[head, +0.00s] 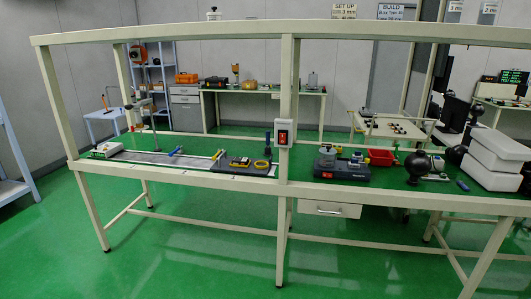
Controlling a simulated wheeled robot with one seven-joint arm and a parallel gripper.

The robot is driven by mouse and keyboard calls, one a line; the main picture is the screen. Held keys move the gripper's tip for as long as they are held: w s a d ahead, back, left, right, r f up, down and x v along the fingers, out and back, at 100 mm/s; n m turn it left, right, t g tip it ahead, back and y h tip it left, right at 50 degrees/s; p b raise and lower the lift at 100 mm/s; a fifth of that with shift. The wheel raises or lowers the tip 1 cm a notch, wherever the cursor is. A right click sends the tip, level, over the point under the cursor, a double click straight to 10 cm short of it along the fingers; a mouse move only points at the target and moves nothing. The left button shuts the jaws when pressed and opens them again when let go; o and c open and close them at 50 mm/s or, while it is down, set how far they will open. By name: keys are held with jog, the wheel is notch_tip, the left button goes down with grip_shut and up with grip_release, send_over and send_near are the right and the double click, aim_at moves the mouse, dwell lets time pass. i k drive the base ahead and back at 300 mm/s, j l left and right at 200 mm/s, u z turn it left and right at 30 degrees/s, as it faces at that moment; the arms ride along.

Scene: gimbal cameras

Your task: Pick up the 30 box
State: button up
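No box with a readable 30 shows in the head view. Two white boxes, an upper one (502,144) and a lower one (490,171), lie stacked at the right end of the near workbench. A small whitish box (107,149) lies at the left end of the same bench. Any print on these boxes is too small to read, so I cannot tell which is the 30 box. My gripper is not in view.
The near bench (227,183) has a frame with posts and a top rail. It holds a dark scale-like device (343,174), a red bin (381,157) and a black sphere (418,164). A drawer (330,208) hangs below. The green floor (185,255) in front is clear.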

aim_at(241, 160)
jog(key=i, duration=1.9)
jog(key=i+l+u, duration=0.1)
jog(key=i+u, duration=0.2)
jog(key=i, duration=0.2)
jog(key=i+l+u, duration=0.25)
jog(key=i, duration=0.2)
jog(key=i+l+u, duration=0.3)
jog(key=i, duration=0.2)
jog(key=j, duration=0.1)
